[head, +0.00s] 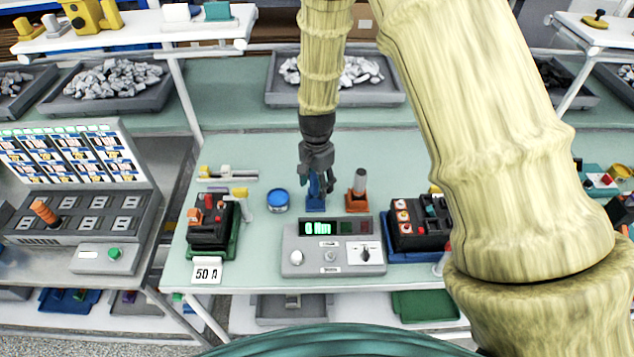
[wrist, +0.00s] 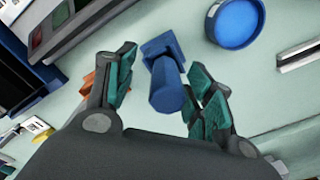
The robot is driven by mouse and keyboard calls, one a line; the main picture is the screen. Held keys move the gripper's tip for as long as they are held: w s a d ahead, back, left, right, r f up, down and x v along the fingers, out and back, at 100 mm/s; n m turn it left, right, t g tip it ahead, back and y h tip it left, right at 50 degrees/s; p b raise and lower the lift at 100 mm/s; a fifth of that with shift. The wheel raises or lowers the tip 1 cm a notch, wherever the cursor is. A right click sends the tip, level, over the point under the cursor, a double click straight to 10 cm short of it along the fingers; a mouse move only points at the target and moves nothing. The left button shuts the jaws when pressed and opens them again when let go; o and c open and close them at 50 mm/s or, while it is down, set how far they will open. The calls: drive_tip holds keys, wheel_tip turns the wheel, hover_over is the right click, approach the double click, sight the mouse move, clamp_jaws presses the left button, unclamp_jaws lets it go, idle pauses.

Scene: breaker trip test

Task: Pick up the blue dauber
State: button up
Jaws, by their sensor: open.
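The blue dauber (wrist: 167,82) stands in a blue holder (wrist: 158,46) on the pale green bench. In the wrist view it lies between the two teal-padded fingers of my gripper (wrist: 160,92), with a gap on each side. My gripper (head: 317,174) is open and points down over the dauber. In the head view the gripper hides most of the dauber, and the blue holder (head: 315,204) shows just below the fingers.
A blue round tin (head: 278,200) is on the left. A meter box (head: 333,246) sits in front, between two breaker units (head: 211,222) (head: 418,224).

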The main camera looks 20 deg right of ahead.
drive_tip(key=shift+f, duration=0.35)
drive_tip(key=shift+w+f, duration=0.65)
drive_tip(key=shift+f, duration=0.25)
drive_tip(key=shift+s+r, duration=0.25)
drive_tip(key=shift+s, duration=0.15)
drive_tip(key=shift+c, duration=1.4)
drive_tip(key=shift+w+f, duration=0.1)
drive_tip(key=shift+w, duration=0.05)
drive_tip(key=c, duration=0.8)
drive_tip(key=shift+r, duration=0.35)
drive_tip(key=shift+r+b, duration=1.65)
drive_tip(key=shift+r, duration=3.05)
